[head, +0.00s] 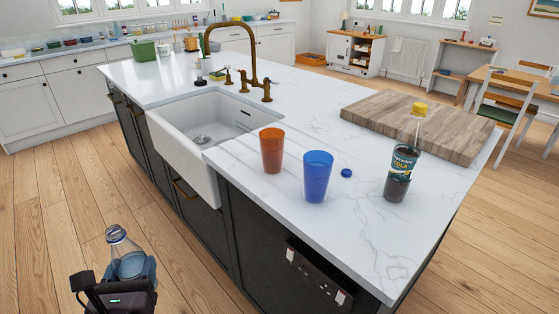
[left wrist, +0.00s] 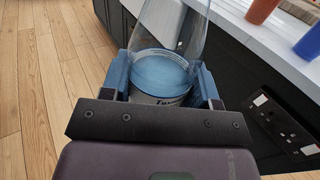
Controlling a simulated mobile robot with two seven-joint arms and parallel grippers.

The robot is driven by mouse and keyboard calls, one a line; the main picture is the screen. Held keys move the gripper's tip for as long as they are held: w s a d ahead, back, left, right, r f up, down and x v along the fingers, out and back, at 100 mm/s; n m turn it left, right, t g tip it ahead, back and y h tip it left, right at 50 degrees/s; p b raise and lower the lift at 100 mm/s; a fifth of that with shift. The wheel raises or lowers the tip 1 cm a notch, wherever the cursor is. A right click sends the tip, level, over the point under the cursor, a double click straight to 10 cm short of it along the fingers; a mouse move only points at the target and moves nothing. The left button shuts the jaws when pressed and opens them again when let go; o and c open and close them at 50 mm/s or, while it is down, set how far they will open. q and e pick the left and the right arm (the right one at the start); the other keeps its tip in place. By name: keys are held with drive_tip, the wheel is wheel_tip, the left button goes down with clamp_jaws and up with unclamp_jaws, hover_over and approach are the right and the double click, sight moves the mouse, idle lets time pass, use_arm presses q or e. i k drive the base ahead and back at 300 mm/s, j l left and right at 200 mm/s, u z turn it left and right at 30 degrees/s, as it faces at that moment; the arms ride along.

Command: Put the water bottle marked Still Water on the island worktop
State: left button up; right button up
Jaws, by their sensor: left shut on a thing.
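My left gripper (head: 116,280) is shut on a clear water bottle (head: 122,243) with bluish water in it. The bottle is upright, with no cap seen on its open-looking top, and is held out over the floor, left of the island. In the left wrist view the bottle (left wrist: 168,62) stands between the two blue fingers of the gripper (left wrist: 163,85). Only a sliver of its label shows, and its wording cannot be read in full. The island worktop (head: 300,221) is white and marbled, to the right of the bottle and apart from it. My right gripper is not in view.
On the worktop stand an orange cup (head: 272,150), a blue cup (head: 318,177), a blue cap (head: 346,173), a cola bottle (head: 402,165) and a wooden board (head: 425,122). A white sink (head: 212,130) and brass tap (head: 252,62) are further back. The worktop's near corner is clear.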

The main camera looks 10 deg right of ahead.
sight(358, 167)
drive_tip(key=l+u, duration=0.25)
drive_tip(key=u, duration=0.2)
drive_tip(key=k+l+u, duration=0.15)
drive_tip(key=u, duration=0.3)
drive_tip(key=k+l+u, duration=0.15)
drive_tip(key=u, duration=0.35)
drive_tip(key=k+l+u, duration=0.1)
drive_tip(key=u, duration=0.35)
drive_tip(key=k+u, duration=0.2)
drive_tip(key=u, duration=0.25)
drive_tip(key=k+l+u, duration=0.2)
drive_tip(key=k, duration=0.35)
drive_tip(key=k+l+z, duration=0.1)
drive_tip(key=z, duration=0.3)
drive_tip(key=k+l+z, duration=0.15)
drive_tip(key=z, duration=0.25)
drive_tip(key=k+l+z, duration=0.2)
drive_tip(key=z, duration=0.2)
drive_tip(key=k+l+z, duration=0.1)
drive_tip(key=l+z, duration=0.15)
drive_tip(key=z, duration=0.15)
drive_tip(key=l+z, duration=0.25)
drive_tip(key=z, duration=0.15)
